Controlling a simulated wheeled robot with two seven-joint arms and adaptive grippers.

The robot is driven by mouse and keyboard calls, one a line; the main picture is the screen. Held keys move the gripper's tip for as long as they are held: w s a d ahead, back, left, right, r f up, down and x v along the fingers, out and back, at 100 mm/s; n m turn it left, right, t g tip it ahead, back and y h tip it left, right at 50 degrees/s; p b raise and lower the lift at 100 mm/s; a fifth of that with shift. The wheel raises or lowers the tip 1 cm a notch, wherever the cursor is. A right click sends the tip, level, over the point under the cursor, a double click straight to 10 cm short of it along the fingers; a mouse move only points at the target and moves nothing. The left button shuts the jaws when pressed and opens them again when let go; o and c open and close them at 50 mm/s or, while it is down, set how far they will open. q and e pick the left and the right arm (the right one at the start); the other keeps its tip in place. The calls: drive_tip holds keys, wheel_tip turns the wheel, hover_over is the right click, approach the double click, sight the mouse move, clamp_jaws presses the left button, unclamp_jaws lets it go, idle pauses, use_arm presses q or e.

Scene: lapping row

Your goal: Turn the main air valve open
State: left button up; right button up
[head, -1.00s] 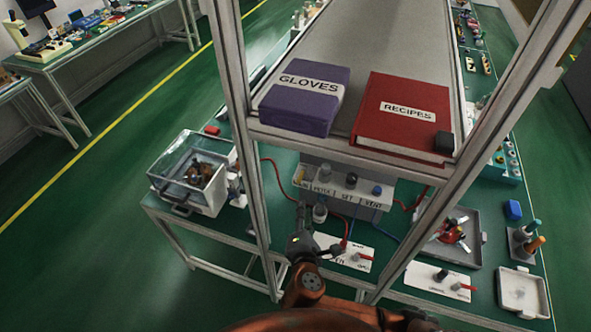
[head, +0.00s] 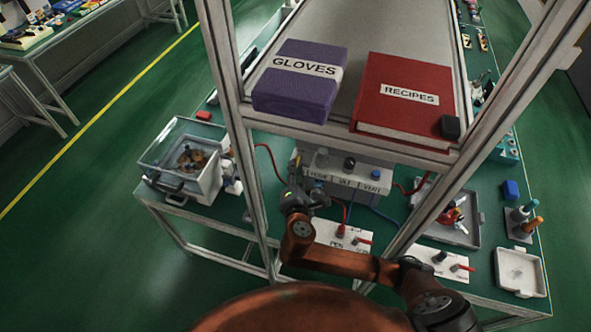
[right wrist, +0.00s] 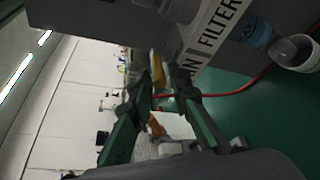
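The grey air panel (head: 350,179) stands under the shelf in the head view, with knobs and labels along its front. In the right wrist view the panel (right wrist: 222,52) shows the word FILTER and a label ending in IN. A narrow yellow piece (right wrist: 158,72), possibly the main valve's handle, shows near the fingertips; contact cannot be told. In the head view a little yellow (head: 298,160) shows at the panel's left end. My right gripper (head: 312,195) is just below that end; in its wrist view the fingers (right wrist: 164,88) are apart. My left gripper is out of view.
The shelf with a purple GLOVES box (head: 300,82) and red RECIPES binder (head: 405,102) overhangs the panel. Frame posts (head: 238,130) stand either side. A red hose (right wrist: 245,88) passes near the fingers. A clear-lidded box (head: 182,165) stands left.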

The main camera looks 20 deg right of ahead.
clamp_jaws()
use_arm(q)
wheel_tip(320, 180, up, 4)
drive_tip(key=p, duration=0.3)
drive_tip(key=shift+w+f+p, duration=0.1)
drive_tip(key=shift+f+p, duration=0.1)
drive_tip(key=shift+p, duration=0.1)
use_arm(e)
drive_tip(key=m+h, duration=0.1)
drive_tip(key=h, duration=0.1)
drive_tip(key=w+a+m+g+h, duration=0.1)
drive_tip(key=m, duration=0.1)
drive_tip(key=shift+a+h, duration=0.2)
drive_tip(key=shift+h, duration=0.2)
unclamp_jaws()
